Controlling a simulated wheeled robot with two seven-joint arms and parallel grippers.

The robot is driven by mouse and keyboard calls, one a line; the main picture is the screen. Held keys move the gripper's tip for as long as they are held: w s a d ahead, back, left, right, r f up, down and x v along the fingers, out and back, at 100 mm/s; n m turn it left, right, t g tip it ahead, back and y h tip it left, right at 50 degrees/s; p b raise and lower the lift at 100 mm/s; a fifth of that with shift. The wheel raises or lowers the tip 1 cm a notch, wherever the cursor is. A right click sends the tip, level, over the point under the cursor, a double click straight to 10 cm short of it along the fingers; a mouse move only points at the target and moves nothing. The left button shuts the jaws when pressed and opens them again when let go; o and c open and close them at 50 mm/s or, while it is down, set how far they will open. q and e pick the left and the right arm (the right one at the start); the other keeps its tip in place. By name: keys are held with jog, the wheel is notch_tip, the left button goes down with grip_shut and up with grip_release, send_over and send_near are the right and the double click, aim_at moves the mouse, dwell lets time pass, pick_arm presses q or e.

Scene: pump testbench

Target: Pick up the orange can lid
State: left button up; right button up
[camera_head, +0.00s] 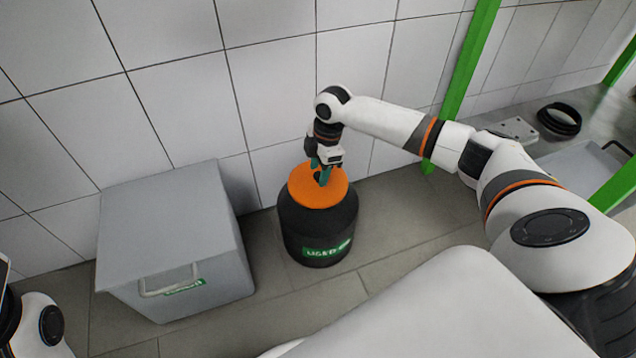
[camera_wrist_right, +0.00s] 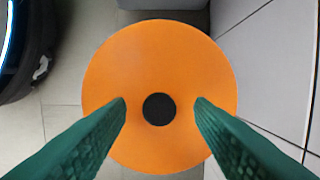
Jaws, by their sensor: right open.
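The orange can lid (camera_head: 312,193) lies flat on top of a black can (camera_head: 320,230) with a green label, which stands on the floor near the wall. In the right wrist view the lid (camera_wrist_right: 160,60) fills the middle, with a round dark spot (camera_wrist_right: 159,109) at its centre. My right gripper (camera_head: 322,177) points down at the lid from above. Its green fingers (camera_wrist_right: 160,108) are open, one on each side of the dark spot. I cannot tell whether the fingertips touch the lid. My left gripper is not in view; only part of my left arm shows at the lower left.
A grey lidded box (camera_head: 170,240) with a handle stands left of the can. A tiled wall (camera_head: 270,90) rises close behind. Floor in front of the can is free.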

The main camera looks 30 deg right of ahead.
jog(key=shift+a+f, duration=0.1)
jog(key=shift+f, duration=0.6)
jog(key=shift+c, duration=0.3)
grip_shut()
